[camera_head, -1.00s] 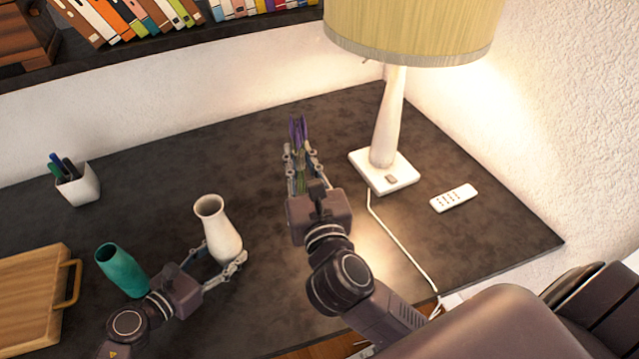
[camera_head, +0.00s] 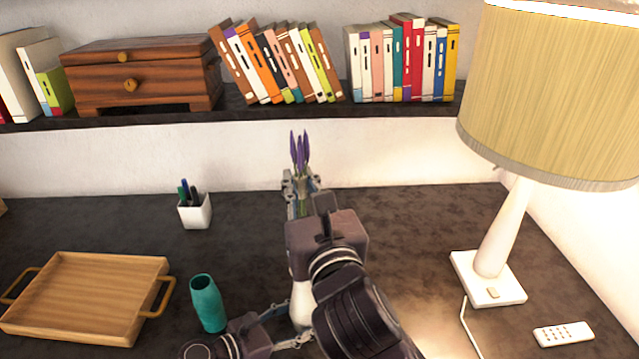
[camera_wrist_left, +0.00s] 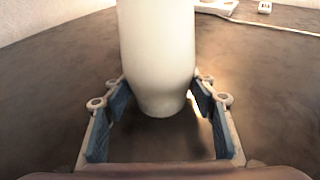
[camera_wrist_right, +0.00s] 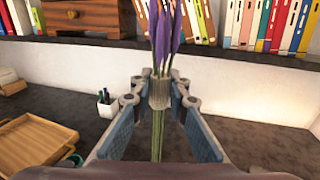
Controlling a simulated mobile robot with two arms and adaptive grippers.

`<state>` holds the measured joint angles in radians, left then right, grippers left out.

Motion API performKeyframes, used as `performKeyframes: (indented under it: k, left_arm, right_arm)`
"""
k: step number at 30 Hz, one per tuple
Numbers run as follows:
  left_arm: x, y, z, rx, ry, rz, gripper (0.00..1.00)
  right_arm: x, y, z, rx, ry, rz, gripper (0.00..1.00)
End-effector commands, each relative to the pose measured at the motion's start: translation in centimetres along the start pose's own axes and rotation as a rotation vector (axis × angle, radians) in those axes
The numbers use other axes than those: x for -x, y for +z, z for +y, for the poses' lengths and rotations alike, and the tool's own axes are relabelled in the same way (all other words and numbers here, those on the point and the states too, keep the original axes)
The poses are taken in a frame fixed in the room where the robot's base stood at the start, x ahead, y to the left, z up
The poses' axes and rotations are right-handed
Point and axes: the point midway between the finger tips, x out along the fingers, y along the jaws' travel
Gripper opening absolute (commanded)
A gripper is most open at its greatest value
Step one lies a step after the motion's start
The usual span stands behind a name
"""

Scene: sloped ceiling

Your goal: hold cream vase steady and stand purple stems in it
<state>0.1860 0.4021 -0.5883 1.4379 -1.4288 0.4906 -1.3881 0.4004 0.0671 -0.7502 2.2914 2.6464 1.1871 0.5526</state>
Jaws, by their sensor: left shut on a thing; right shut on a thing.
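The cream vase (camera_wrist_left: 157,60) stands upright on the dark desk in the left wrist view, between the fingers of my left gripper (camera_wrist_left: 160,95), which is shut on it. In the head view the vase (camera_head: 301,303) is mostly hidden behind my right arm. My right gripper (camera_head: 301,185) is shut on the purple stems (camera_head: 299,150) and holds them upright, raised above the desk. In the right wrist view the stems (camera_wrist_right: 165,35) have purple tips and green stalks passing between the fingertips (camera_wrist_right: 158,92). The stems are apart from the vase.
A teal vase (camera_head: 208,303) stands left of the cream vase, close to my left arm. A wooden tray (camera_head: 85,295) lies at left. A pen cup (camera_head: 195,212) stands behind. A lamp (camera_head: 490,265) and a remote (camera_head: 563,334) are at right. A bookshelf (camera_head: 330,107) runs along the back.

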Motion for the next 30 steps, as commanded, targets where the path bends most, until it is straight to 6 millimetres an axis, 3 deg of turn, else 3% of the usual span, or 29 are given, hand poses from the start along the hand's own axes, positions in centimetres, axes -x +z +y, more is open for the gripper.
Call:
performKeyframes:
  k: [30]
  left_arm:
    - [0.0,0.0,-0.1,0.000,-0.001,0.000,0.38]
  right_arm:
    - [0.0,-7.0,-0.1,0.001,-0.003,0.003,0.00]
